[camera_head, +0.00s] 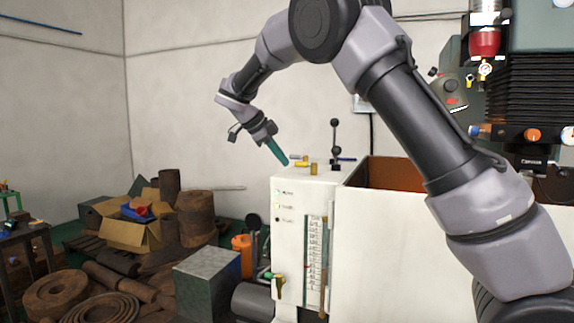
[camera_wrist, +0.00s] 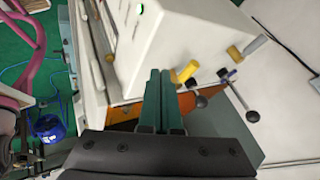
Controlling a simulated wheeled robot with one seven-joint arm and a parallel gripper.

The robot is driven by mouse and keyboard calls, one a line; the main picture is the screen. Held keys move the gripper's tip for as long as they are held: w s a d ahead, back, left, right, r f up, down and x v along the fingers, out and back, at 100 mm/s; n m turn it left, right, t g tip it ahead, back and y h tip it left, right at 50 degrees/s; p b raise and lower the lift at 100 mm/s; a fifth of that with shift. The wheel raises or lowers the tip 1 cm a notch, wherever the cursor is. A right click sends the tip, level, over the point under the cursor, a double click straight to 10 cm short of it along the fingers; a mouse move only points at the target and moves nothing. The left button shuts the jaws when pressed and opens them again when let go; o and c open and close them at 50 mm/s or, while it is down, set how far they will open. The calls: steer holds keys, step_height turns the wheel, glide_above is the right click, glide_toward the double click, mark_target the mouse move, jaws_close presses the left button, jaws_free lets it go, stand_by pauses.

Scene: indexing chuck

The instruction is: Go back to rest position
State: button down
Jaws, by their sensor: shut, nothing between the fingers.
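My gripper (camera_head: 279,153) hangs at the end of my arm, pointing down and to the right, in the air to the upper left of the white machine cabinet (camera_head: 291,237). In the wrist view, its two green fingers (camera_wrist: 161,82) lie side by side, shut, with nothing between them. The white cabinet (camera_wrist: 178,32) fills the upper middle of that view, beyond the fingers. Yellow knobs (camera_wrist: 185,71) and black ball-ended levers (camera_wrist: 252,115) stand out from it. In the head view, a black lever (camera_head: 336,138) rises from its top, right of my gripper.
A rust-brown open bin (camera_head: 390,172) lies behind the white panel. A dark machine with gauges (camera_head: 485,68) stands at the right. Rusty rolls (camera_head: 195,218), a cardboard box (camera_head: 128,232) and a metal block (camera_head: 207,283) crowd the lower left. The wall area left of my arm is clear.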

steer(key=v, duration=0.6)
steer(key=s+d+r+n+g+y, duration=0.1)
steer(key=s+d+n+y, duration=0.2)
steer(key=d, duration=0.7)
steer(key=s+d+r+n+g+y, duration=0.1)
steer(key=s+d+r+n+y, duration=0.15)
steer(key=d, duration=0.75)
steer(key=s+d+f+n+t+y, duration=0.1)
steer(key=s+d+n, duration=0.3)
steer(key=s, duration=0.7)
steer(key=s+d+f+n+t+y, duration=0.2)
steer(key=s+d+n, duration=0.3)
steer(key=s, duration=0.6)
steer(key=shift+d+f+n+t, duration=0.25)
steer(key=shift+f+n+t, duration=0.3)
steer(key=shift+f+t, duration=0.35)
